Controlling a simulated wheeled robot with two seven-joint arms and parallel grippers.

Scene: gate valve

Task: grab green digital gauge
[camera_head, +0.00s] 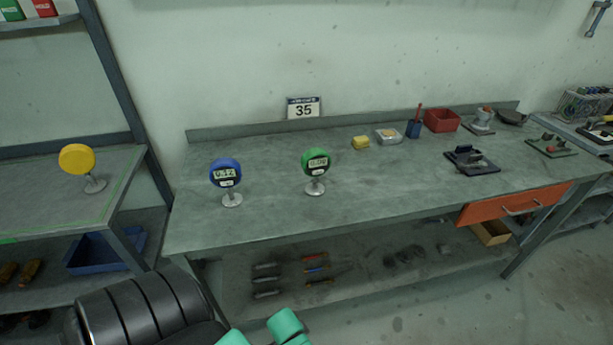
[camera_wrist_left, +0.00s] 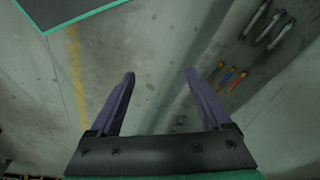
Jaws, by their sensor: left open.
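The green digital gauge (camera_head: 315,163) stands upright on its round metal foot on the workbench, left of the bench's middle. A blue digital gauge (camera_head: 226,173) stands to its left on the same bench. My left gripper (camera_wrist_left: 158,75) is open and empty in the left wrist view, with floor and the lower shelf below it. No gauge shows between its fingers. In the head view only dark and green parts of my arm show at the bottom, in front of and below the bench. My right gripper is not in view.
The workbench (camera_head: 270,215) is clear in front of the gauges. A yellow gauge (camera_head: 77,160) stands on the left bench. An orange drawer (camera_head: 514,203) sticks out at front right.

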